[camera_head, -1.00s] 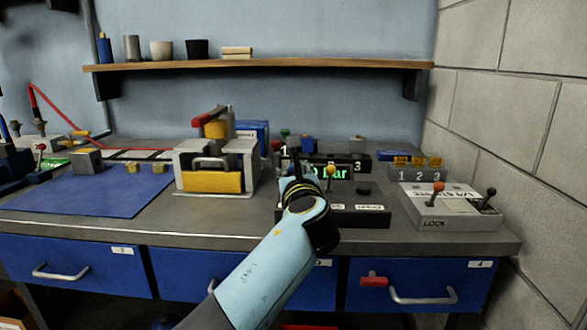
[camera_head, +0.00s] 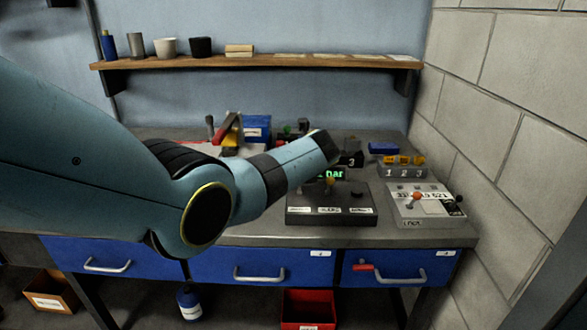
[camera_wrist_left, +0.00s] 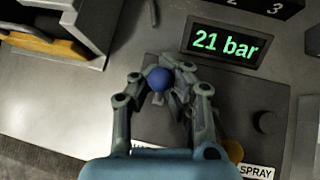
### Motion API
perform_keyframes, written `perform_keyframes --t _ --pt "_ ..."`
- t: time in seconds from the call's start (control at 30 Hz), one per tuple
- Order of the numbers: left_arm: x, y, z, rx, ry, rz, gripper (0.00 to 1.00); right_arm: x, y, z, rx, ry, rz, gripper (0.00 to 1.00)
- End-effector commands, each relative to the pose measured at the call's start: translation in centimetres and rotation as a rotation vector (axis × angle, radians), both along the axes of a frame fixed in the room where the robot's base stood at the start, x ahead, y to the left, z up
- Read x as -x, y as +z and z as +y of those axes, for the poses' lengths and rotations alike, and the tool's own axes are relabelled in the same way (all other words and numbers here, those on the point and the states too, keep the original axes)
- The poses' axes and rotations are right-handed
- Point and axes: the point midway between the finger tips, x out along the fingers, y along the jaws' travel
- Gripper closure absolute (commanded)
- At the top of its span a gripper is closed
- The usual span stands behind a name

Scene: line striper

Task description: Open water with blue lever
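The blue lever's round knob (camera_wrist_left: 158,79) shows in the left wrist view on a dark control panel (camera_wrist_left: 265,150). My left gripper (camera_wrist_left: 160,84) has its fingers on both sides of the knob, bent inward. I cannot tell whether they press on it or leave a small gap. The lever's shaft is hidden under the knob. In the head view the panel (camera_head: 333,215) stands on the bench. There my left arm covers the blue knob and the gripper. A display (camera_wrist_left: 225,42) behind the panel reads 21 bar. My right gripper is not in view.
An orange knob (camera_head: 330,182) stands on the same panel, right of my gripper. A black dial (camera_wrist_left: 265,122) is farther right. A grey lock box with levers (camera_head: 425,207) stands near the brick wall. A yellow-fronted fixture (camera_wrist_left: 55,45) lies to the left.

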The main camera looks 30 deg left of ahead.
Motion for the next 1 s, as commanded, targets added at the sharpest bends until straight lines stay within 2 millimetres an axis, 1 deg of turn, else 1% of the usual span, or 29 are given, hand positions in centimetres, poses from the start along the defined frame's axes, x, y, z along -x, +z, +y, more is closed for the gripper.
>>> perform_keyframes --t 0.03,0.13,0.3,0.4,0.7,1.0 --pt "-0.4 0.2 0.1 0.020 0.001 0.040 1.00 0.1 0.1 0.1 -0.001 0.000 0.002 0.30" --pt "-0.7 -0.2 0.3 0.064 0.001 0.112 1.00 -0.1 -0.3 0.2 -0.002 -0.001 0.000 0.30" --pt "-0.8 -0.5 0.3 0.108 -0.002 0.186 1.00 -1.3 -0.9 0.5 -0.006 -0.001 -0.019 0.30" --pt "-0.8 -0.6 0.3 0.127 -0.003 0.218 1.00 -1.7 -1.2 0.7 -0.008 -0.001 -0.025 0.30" --pt "-0.8 -0.6 0.4 0.160 -0.004 0.273 1.00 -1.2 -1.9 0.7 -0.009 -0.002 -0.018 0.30" --pt "-0.9 -0.6 0.4 0.167 -0.005 0.285 1.00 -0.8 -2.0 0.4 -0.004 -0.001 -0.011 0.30"
